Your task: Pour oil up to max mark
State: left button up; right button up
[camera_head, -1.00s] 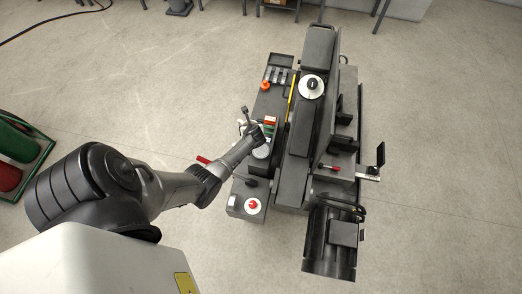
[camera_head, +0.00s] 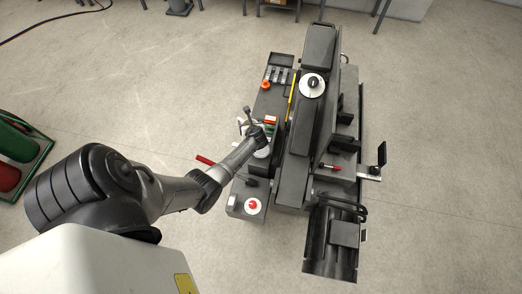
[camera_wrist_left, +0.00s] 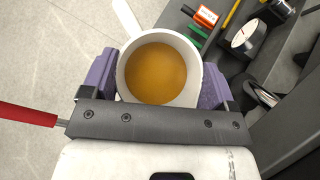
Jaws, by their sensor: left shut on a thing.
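A white round jug (camera_wrist_left: 194,94) holds amber oil (camera_wrist_left: 155,74) in the left wrist view. A pale handle or spout (camera_wrist_left: 126,17) sticks out at its upper left. My left gripper (camera_wrist_left: 155,90) is shut on the jug, with a purple pad against each side. In the head view my left gripper (camera_head: 258,140) is over the left side of a dark grey machine (camera_head: 304,150), and only a little of the jug shows under it. I cannot see a max mark or a filler opening. My right gripper is not in view.
A red-handled lever (camera_wrist_left: 27,114) is left of the gripper. The machine's bench also carries an orange knob (camera_head: 265,85), a white dial (camera_head: 311,85) and a red knob (camera_head: 253,205). A green and red cart (camera_head: 15,155) stands far left. The floor between is clear.

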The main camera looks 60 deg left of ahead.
pick_arm(q)
jog(key=shift+w+r, duration=0.1)
jog(key=shift+w, duration=0.05)
jog(key=shift+b, duration=0.4)
jog(key=shift+y, duration=0.3)
jog(key=shift+d+r+b, duration=0.1)
jog(key=shift+b, duration=0.2)
jog(key=shift+y+b, duration=0.4)
jog(key=shift+b, duration=0.05)
